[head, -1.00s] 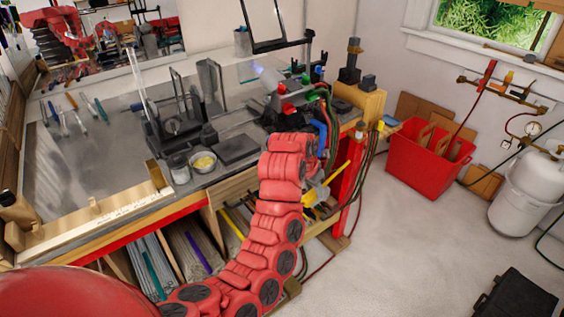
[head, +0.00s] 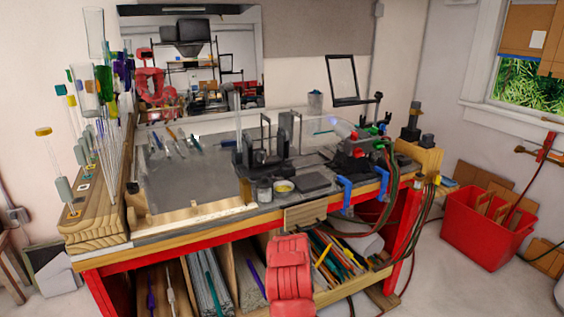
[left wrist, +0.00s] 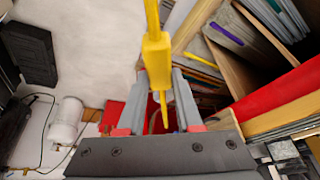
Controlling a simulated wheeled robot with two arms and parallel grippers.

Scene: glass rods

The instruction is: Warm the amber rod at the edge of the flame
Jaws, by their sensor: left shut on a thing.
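The amber rod (left wrist: 152,15) looks bright yellow in the left wrist view, with a thick block-like middle and a narrow tapered end. My left gripper (left wrist: 160,85) is shut on it at that thick part; the rod runs up out of the frame. In the head view only a red link of my arm shows at the bottom centre; my left gripper and its hold are not clearly seen there. The torch (head: 345,130) stands on the bench's right part, with a faint blue-violet flame (head: 333,120) at its tip. My right gripper is out of view.
The bench (head: 185,175) holds glass stands, small jars (head: 264,190) and a dark block (head: 313,183). Hoses and blue clamps (head: 346,192) are at its front right. Shelves of rods (head: 205,285) lie below. A red bin (head: 487,235) stands right on open floor.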

